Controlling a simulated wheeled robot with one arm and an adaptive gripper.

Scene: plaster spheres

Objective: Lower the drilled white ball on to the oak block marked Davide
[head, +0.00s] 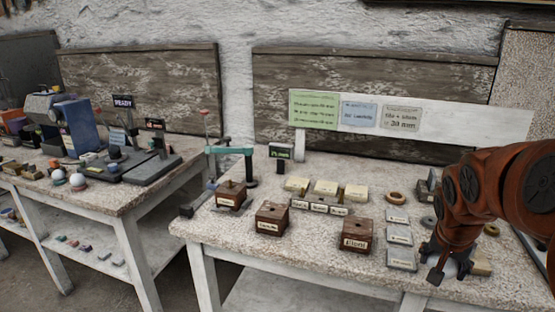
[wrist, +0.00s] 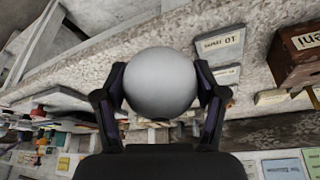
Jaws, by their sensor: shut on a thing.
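A white ball (wrist: 161,80) sits between the two dark fingers of my gripper (wrist: 160,92) in the wrist view, touched from both sides. I cannot make out a drilled hole in it. In the head view my gripper (head: 449,262) is low over the right part of the near table, with the ball (head: 459,268) mostly hidden behind it. Three dark wooden blocks with labels stand to its left: one at the back left (head: 231,187), one in the middle (head: 272,211), and one nearest (head: 356,230). Their labels are too small to read surely, so I cannot tell which says Davide.
Grey labelled plates (head: 401,258) lie in a row between the nearest block and my gripper. Pale blocks (head: 326,188) and a tan ring (head: 395,198) lie behind. A teal stand (head: 232,152) is at the table's back left. A cluttered second table (head: 100,195) stands left.

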